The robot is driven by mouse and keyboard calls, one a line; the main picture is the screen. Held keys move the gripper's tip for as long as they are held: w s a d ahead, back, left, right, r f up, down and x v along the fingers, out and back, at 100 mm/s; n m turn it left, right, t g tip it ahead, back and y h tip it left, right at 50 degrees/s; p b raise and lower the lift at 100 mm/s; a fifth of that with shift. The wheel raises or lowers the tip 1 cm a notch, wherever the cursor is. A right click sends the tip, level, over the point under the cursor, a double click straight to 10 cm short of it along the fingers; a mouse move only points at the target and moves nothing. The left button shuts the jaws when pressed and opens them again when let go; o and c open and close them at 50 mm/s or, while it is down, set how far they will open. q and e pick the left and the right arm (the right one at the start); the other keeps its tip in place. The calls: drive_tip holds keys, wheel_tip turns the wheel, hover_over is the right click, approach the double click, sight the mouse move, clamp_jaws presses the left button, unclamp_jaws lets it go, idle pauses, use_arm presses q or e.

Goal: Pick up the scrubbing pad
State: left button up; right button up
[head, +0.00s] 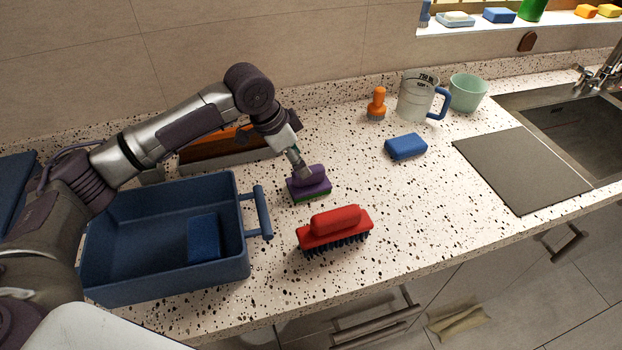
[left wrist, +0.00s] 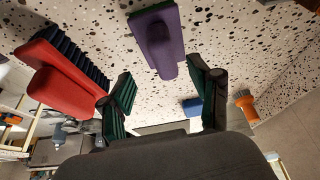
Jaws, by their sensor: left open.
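The scrubbing pad (head: 312,184), purple with a handle on top and a green underside, lies on the speckled counter right of the blue bin. My left gripper (head: 299,163) is just above and behind it, pointing down, and partly covers its handle. In the left wrist view the pad (left wrist: 160,40) shows ahead, its handle toward the space between the open, empty fingers (left wrist: 160,74). Whether a finger touches it I cannot tell. My right gripper is not in view.
A red brush (head: 335,229) lies close to the pad's front right. The blue bin (head: 165,292), holding a blue sponge (head: 204,238), stands left. A wooden-topped box (head: 215,150) is behind. Another blue sponge (head: 405,146) and an orange-handled brush (head: 376,103) are to the right.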

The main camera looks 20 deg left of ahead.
sight(309, 179)
use_arm(q)
drive_tip(key=shift+w+d+f, duration=0.2)
drive_tip(key=shift+d+f, duration=0.1)
drive_tip(key=shift+f, duration=0.25)
drive_tip(key=shift+w+d+f, duration=0.15)
drive_tip(key=shift+d+f, duration=0.05)
drive_tip(key=shift+f, duration=0.25)
drive_tip(key=x, duration=0.1)
drive_tip(key=p+x, duration=0.1)
drive_tip(key=x, duration=0.2)
drive_tip(key=shift+w+a+f+p, duration=0.15)
drive_tip(key=shift+w+f+p, duration=0.1)
drive_tip(key=shift+f+p, duration=0.15)
drive_tip(key=c, duration=1)
drive_tip(key=shift+s, duration=0.1)
clamp_jaws()
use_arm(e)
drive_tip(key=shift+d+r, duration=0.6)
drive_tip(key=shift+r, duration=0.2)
